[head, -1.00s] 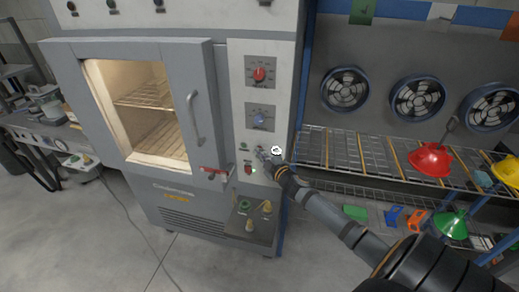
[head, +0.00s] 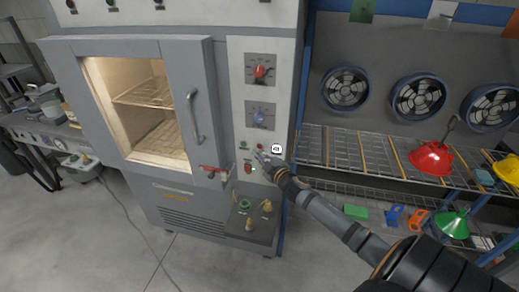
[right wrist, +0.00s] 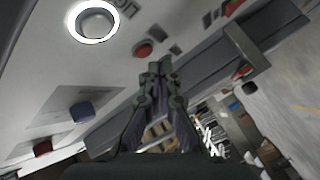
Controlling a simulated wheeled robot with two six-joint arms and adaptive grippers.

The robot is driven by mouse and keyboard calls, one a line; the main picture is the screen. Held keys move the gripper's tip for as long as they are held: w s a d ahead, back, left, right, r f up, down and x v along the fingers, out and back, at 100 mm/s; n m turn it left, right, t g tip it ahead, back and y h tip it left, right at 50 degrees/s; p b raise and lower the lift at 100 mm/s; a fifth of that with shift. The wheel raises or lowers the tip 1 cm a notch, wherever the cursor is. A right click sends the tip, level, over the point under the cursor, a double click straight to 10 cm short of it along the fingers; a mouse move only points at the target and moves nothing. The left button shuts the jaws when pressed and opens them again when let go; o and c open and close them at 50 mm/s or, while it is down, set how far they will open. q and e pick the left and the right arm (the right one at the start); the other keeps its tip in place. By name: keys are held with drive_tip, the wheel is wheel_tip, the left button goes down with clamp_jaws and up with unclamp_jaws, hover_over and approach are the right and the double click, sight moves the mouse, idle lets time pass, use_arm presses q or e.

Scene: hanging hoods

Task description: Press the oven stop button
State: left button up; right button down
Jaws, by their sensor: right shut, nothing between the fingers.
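The oven (head: 190,215) is a grey cabinet with a control panel right of its glass door. The panel holds a small red button (head: 260,146), a green button (head: 243,146) and a lower red button (head: 248,169). Their labels are too small to read. A white-ringed round button (head: 277,149) also shows in the right wrist view (right wrist: 93,22). My right gripper (head: 263,157) is shut and empty, just below the small red button. In the right wrist view its tips (right wrist: 160,66) are close to that button (right wrist: 143,48); contact cannot be told. My left gripper is out of view.
Above the buttons are a red knob (head: 259,72) and a blue knob (head: 260,117). A red latch (head: 213,169) is on the door's edge. A ledge with knobs (head: 240,228) juts out below.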

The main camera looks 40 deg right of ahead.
drive_tip(key=shift+s+a+b, duration=0.4)
drive_tip(key=shift+s+a, duration=1.2)
drive_tip(key=shift+a, duration=0.3)
